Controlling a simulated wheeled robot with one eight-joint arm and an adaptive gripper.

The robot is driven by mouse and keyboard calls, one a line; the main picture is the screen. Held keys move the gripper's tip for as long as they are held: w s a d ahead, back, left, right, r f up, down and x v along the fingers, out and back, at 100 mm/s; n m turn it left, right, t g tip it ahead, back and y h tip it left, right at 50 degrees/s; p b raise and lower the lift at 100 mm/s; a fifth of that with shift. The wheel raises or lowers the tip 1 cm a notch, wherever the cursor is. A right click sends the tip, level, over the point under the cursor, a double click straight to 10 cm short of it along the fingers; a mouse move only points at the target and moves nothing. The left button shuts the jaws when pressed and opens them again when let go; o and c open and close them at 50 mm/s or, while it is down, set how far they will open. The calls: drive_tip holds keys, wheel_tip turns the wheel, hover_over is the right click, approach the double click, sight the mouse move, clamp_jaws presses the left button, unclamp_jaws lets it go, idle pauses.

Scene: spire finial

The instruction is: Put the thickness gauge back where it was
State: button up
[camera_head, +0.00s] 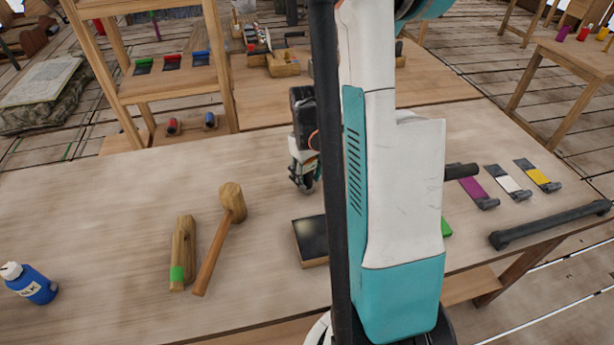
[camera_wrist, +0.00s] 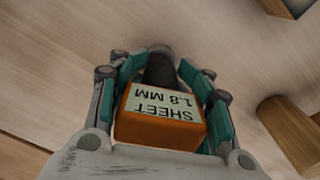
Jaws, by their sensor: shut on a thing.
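The thickness gauge (camera_wrist: 160,128) is an orange block with a pale label reading "SHEET 1.8 MM" and a dark round part at its far end. My gripper (camera_wrist: 162,75) is shut on it, with teal and grey fingers along both sides. In the head view my gripper (camera_head: 304,178) points down over the middle of the pale wooden workbench (camera_head: 90,215). The gauge cannot be made out clearly there, and the gap to the bench is hard to judge.
A dark-topped block (camera_head: 311,240), a wooden mallet (camera_head: 232,203) and a green-banded wooden piece (camera_head: 183,255) lie nearby. Coloured scrapers (camera_head: 508,182) and a black bar (camera_head: 550,225) lie right. My arm hides part of the bench.

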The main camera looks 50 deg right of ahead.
drive_tip(key=shift+f, duration=0.15)
drive_tip(key=o, duration=1.4)
wheel_tip(320, 180, up, 12)
drive_tip(key=p, duration=0.4)
drive_tip(key=shift+r, duration=0.2)
